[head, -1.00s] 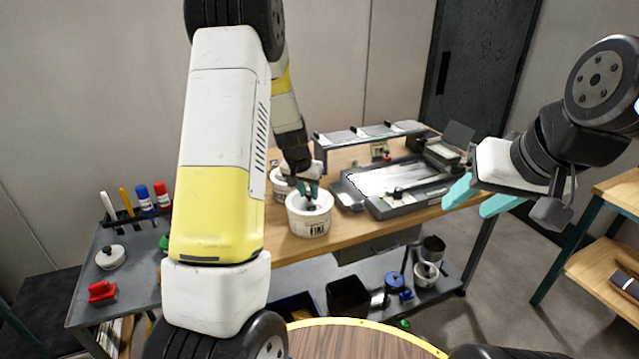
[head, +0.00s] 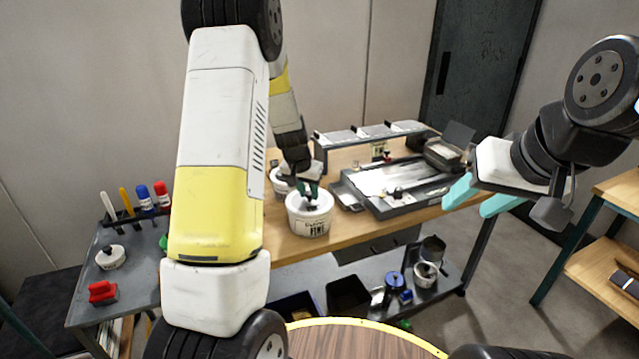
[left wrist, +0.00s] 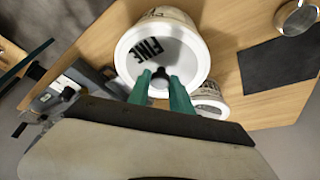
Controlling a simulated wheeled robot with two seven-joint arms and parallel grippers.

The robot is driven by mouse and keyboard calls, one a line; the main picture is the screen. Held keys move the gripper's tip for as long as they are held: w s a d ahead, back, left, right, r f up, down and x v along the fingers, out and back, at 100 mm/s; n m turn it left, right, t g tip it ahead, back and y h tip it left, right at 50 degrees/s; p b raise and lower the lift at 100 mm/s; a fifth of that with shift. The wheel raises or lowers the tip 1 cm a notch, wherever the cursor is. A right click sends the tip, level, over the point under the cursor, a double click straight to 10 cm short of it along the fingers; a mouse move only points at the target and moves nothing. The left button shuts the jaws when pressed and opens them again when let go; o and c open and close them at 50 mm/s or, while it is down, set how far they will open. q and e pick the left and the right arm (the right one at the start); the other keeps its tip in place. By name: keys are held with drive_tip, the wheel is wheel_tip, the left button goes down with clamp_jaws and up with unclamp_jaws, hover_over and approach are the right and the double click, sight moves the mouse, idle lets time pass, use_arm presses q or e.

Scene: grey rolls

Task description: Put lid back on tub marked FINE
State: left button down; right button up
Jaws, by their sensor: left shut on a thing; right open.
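The white tub marked FINE (head: 309,226) stands upright near the front edge of the wooden bench. Its white lid (left wrist: 188,62), with FINE in black letters, fills the upper middle of the left wrist view. My left gripper (head: 308,193) is directly over the tub, pointing down. Its green fingers (left wrist: 160,84) are shut on the lid's dark knob (left wrist: 158,88). The lid looks level at the tub's mouth; I cannot tell whether it is fully seated. My right gripper (head: 480,201) is open and empty at the right, well away from the tub.
A second white tub (head: 280,185) stands just behind, partly hidden by my left arm. A grey tray device (head: 390,184) lies right of the tub. Another white lid with a black knob (head: 111,258) lies on the grey cart at left, near a red object (head: 102,292).

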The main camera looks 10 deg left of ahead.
use_arm(q)
drive_tip(key=shift+f, duration=0.15)
idle(0.5)
drive_tip(key=c, duration=1.1)
unclamp_jaws()
drive_tip(key=o, duration=0.5)
drive_tip(key=shift+r, duration=3.5)
